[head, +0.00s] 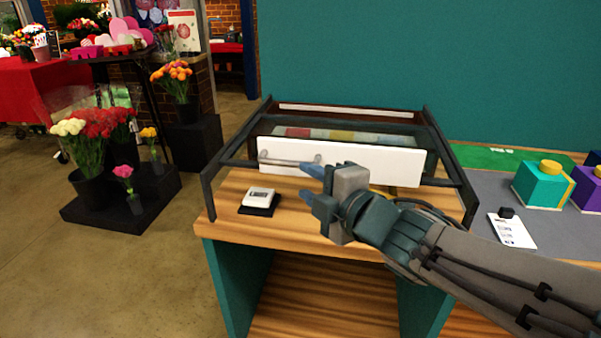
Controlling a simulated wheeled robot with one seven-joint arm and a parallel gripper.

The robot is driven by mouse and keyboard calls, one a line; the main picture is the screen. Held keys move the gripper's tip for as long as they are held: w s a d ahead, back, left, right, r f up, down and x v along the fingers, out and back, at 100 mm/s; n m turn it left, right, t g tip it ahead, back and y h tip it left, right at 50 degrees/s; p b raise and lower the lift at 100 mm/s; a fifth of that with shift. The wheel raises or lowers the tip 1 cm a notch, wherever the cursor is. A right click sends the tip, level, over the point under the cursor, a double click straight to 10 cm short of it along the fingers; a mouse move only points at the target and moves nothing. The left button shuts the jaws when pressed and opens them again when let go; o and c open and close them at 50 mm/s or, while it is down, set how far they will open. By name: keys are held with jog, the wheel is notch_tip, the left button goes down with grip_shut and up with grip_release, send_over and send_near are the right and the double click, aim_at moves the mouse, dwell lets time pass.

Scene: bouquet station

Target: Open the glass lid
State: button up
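The glass lid (390,137) is a see-through pane in a dark frame on top of the wooden stand. A white panel (375,160) with a grey bar handle (283,159) runs along its front. Striped coloured items show faintly behind the glass. The lid looks down, but I cannot tell whether it is fully shut. My gripper (304,182) is open and empty, in front of the white panel and just right of the handle in the picture. Its blue fingers point left, and I see no contact with the handle. My gripper and arm hide part of the panel's lower right.
A small white device (259,197) on a black base sits on the wood left of my gripper. To the right, a grey counter (478,190) holds a white tag (511,230) and a teal box (541,186). Flower buckets stand at left. Open floor lies front left.

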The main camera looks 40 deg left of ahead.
jog(key=w+v, duration=0.1)
jog(key=v, duration=0.6)
jog(key=shift+p, duration=0.45)
jog(key=shift+d, duration=0.15)
